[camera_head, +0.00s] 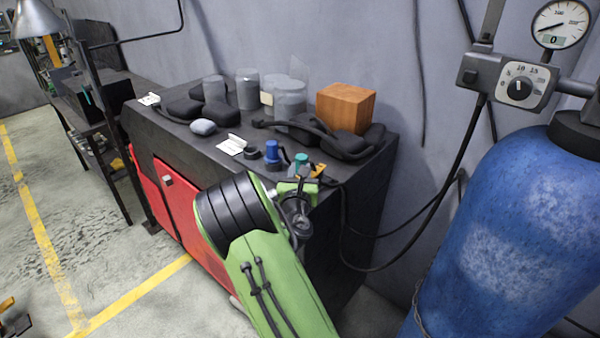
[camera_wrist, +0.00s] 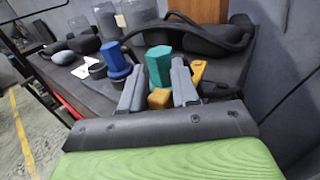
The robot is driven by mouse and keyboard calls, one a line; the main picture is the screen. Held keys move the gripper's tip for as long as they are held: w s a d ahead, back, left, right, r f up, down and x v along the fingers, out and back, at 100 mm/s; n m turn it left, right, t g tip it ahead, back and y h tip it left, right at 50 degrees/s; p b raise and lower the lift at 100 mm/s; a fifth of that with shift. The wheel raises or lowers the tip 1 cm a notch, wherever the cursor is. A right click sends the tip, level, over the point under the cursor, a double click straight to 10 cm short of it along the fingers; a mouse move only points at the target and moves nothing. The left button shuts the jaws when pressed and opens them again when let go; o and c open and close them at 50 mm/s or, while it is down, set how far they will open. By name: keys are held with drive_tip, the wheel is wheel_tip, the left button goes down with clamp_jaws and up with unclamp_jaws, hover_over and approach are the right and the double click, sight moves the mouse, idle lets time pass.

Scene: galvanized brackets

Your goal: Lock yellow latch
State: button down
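A yellow-orange piece (camera_wrist: 198,72), which looks like the latch, stands just right of my right finger in the wrist view. It also shows as a small yellow patch in the head view (camera_head: 319,170). A second, blocky yellow piece (camera_wrist: 159,98) sits low between the fingers; I cannot tell whether it touches them or belongs to the latch. My gripper (camera_wrist: 158,68) has its two grey fingers apart, with a teal hexagonal piece (camera_wrist: 158,64) showing between and beyond them. In the head view my gripper (camera_head: 298,186) is over the bench's near right corner, partly hidden by my arm.
A blue knob-like piece (camera_wrist: 116,58) stands left of the fingers. The dark bench (camera_head: 180,135) also holds black padded items, clear jars (camera_head: 290,97), white cards and a wooden block (camera_head: 346,106). A blue gas cylinder (camera_head: 510,240) and hanging cables are at the right.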

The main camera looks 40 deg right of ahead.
drive_tip(key=c, duration=1)
unclamp_jaws()
drive_tip(key=shift+c, duration=0.2)
drive_tip(key=b+v, duration=1.3)
drive_tip(key=v, duration=0.2)
drive_tip(key=shift+s+a, duration=0.25)
